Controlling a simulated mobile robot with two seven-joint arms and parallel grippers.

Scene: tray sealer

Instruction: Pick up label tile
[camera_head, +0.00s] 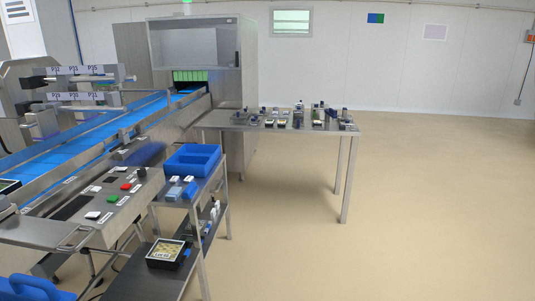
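No single label tile can be picked out with certainty. Printed plates (75,70) marked with P and numbers sit on the machine at the upper left. Small dark and pale items (282,118) stand on the far steel table (225,119), too small to tell apart.
A blue bin (192,146) and small blue-and-white items (174,190) sit on a steel cart. A black tray with pale contents (185,243) lies on its lower shelf. A blue conveyor (75,140) runs to the steel cabinet (195,45). Floor at right is clear.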

